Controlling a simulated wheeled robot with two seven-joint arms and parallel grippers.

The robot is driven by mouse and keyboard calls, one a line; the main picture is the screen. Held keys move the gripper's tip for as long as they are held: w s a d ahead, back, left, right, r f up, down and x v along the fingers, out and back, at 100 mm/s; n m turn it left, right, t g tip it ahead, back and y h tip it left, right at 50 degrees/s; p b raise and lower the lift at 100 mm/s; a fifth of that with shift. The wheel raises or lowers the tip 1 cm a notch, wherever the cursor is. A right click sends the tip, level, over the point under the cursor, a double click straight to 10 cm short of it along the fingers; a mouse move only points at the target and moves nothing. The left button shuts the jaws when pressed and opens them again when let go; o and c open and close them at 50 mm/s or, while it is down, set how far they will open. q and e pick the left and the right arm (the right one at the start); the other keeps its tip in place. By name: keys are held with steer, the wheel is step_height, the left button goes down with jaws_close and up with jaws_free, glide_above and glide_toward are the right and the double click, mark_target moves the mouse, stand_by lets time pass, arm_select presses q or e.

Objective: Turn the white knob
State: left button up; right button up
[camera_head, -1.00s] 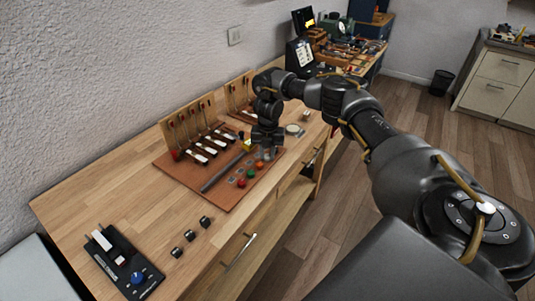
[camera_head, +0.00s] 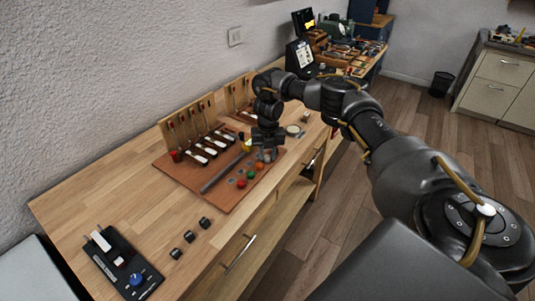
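My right gripper (camera_head: 266,152) points down over the right end of the brown board (camera_head: 215,199) on the wooden workbench. It is dark and small in the camera_head view, and I cannot tell whether its fingers are apart or closed. A row of coloured buttons, red (camera_head: 241,183), green (camera_head: 250,175) and orange (camera_head: 260,166), runs up to the gripper. A small pale shape shows at the fingertips, but the gripper covers most of that spot. I cannot make out clearly whether it is the white knob. My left gripper is not in view.
The piano action model (camera_head: 200,135) with white-tipped keys stands behind the buttons. A dark bar (camera_head: 222,174) lies between them. A black control box (camera_head: 122,262) with a blue knob and several small black cubes (camera_head: 190,236) sit at the front left. Bare wood lies left of the board.

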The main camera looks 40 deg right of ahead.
mark_target(268, 156)
steer(key=o, duration=0.3)
steer(key=shift+r, duration=0.1)
steer(key=shift+r, duration=0.4)
step_height(268, 156, up, 10)
steer(key=p, duration=0.1)
steer(key=shift+d+f, duration=0.1)
steer(key=shift+f, duration=0.05)
